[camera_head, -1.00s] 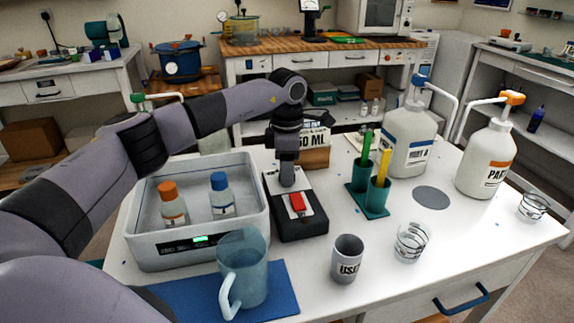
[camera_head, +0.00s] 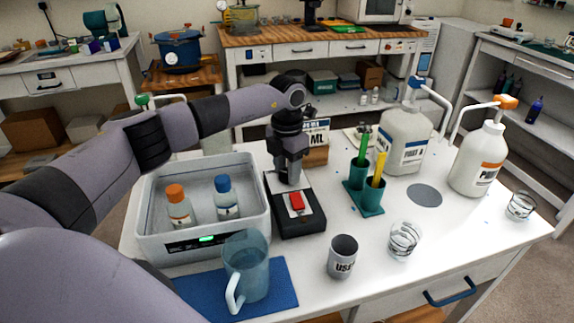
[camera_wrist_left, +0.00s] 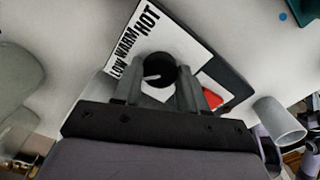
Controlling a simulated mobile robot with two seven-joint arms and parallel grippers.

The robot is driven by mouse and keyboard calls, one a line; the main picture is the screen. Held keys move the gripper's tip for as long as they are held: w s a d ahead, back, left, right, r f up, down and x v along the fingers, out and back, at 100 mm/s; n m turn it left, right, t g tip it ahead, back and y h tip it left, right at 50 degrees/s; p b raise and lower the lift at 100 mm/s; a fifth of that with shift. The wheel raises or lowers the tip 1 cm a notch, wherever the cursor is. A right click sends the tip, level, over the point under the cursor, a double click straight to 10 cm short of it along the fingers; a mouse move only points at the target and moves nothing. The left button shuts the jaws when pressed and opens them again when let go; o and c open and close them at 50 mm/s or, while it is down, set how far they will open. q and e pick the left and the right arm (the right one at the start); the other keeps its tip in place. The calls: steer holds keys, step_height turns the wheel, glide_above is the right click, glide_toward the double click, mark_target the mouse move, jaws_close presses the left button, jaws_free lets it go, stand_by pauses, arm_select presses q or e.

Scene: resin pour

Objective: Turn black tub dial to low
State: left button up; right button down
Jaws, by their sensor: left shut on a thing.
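The black control box (camera_head: 302,222) stands on the white table, right of the grey tub (camera_head: 160,240). It carries a white plate and a red switch (camera_head: 297,201). My left gripper (camera_head: 290,182) points down onto the back of the box and hides the dial in the head view. In the left wrist view, the black dial (camera_wrist_left: 161,68) sits between the fingers of my left gripper (camera_wrist_left: 158,80), which is shut on it. Its white pointer mark faces left, toward the LOW end of the plate (camera_wrist_left: 172,38) lettered LOW, WARM, HOT. My right gripper is not in view.
Two capped bottles stand in the grey tub. A clear blue jug (camera_head: 246,268) on a blue mat (camera_head: 284,287) and a grey cup (camera_head: 342,257) stand in front. A green holder (camera_head: 362,199) with sticks and white pump bottles (camera_head: 404,143) are at right.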

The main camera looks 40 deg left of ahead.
arm_select(q)
steer(key=shift+r, duration=0.1)
stand_by(0.5)
steer(key=o, duration=1.1)
steer(key=shift+c, duration=0.2)
steer(key=shift+r, duration=3.55)
